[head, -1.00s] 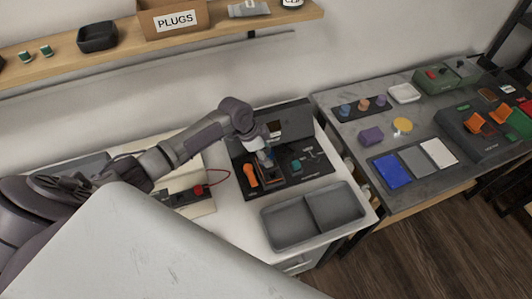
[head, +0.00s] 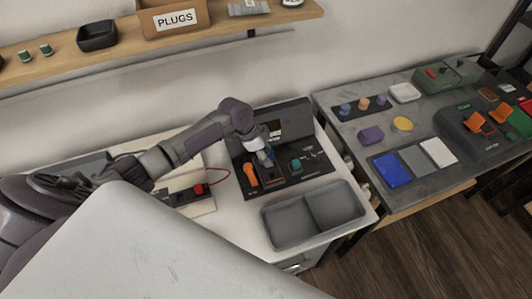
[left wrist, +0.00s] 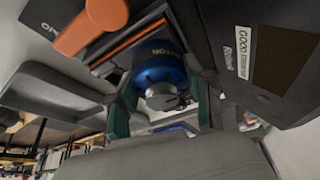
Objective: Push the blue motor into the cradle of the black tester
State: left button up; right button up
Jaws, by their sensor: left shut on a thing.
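The black tester (head: 283,123) stands on the white bench with its lid raised at the back. It also shows in the left wrist view (left wrist: 225,45), with a GOOD label on the lid. An orange lever (head: 250,175) is at the left of its base. My left gripper (head: 267,158) is over the middle of the base. In the left wrist view its two green fingers (left wrist: 160,115) are shut on the blue motor (left wrist: 158,68), one on each side. Orange-edged strips lie close beside the motor. How deep it sits in the cradle is hidden. My right gripper is out of view.
A grey two-part tray (head: 312,212) lies just in front of the tester. A panel with a red knob (head: 201,188) and red cable is to its left. The grey table (head: 350,130) at the right holds coloured parts and pads. A shelf runs above.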

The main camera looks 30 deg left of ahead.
pick_arm(q)
jog(key=shift+f, duration=0.35)
dwell(0.4)
jog(key=o, duration=1.5)
jog(key=shift+o, duration=0.2)
jog(key=shift+r, duration=0.2)
jog(key=shift+r+p, duration=1.35)
notch_tip(320, 180, up, 6)
jog(key=p, duration=0.5)
jog(key=shift+p, duration=0.3)
